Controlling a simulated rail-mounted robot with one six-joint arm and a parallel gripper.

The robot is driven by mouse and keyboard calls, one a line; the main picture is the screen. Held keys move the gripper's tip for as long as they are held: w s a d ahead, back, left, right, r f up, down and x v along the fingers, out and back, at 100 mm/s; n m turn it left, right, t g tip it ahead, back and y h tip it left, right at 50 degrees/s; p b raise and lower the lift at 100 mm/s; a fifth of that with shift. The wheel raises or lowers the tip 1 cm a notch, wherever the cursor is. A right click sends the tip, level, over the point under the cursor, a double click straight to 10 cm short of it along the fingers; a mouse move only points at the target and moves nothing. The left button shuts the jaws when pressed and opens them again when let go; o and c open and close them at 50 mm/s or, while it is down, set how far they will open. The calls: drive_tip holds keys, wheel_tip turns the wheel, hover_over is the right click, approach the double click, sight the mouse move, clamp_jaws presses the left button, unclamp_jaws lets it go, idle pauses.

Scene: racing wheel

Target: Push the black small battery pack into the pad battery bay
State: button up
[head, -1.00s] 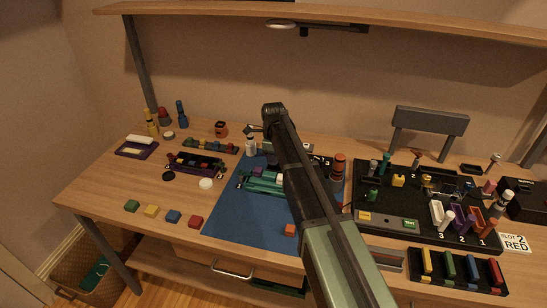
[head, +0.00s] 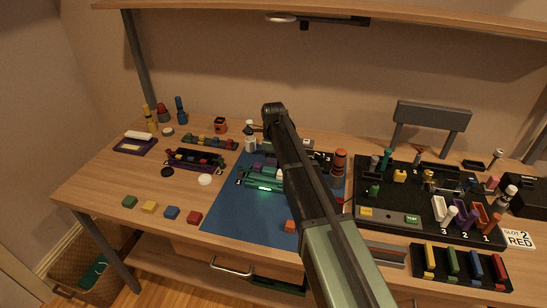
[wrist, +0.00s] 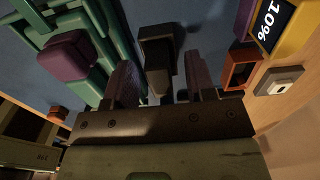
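In the wrist view, a black blocky thing (wrist: 158,48) with a greyer lower part lies between the fingers of my gripper (wrist: 160,82). It looks like the small battery pack, but I cannot be sure. Gaps show between it and both fingers, so my gripper looks open around it. A green frame (wrist: 98,62) with a purple block (wrist: 68,55) on it is to the left; it may be the pad. In the head view, a green device (head: 262,181) is on the blue mat (head: 228,212). My arm hides my gripper there. I cannot make out the battery bay.
A black board (head: 385,228) with upright parts fills the bench's right side. Coloured blocks line the front left. A shelf (head: 200,9) spans above.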

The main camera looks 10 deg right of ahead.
wheel_tip(320, 180, up, 11)
drive_tip(key=p, duration=1)
drive_tip(key=shift+p, duration=0.4)
drive_tip(key=shift+f, duration=0.1)
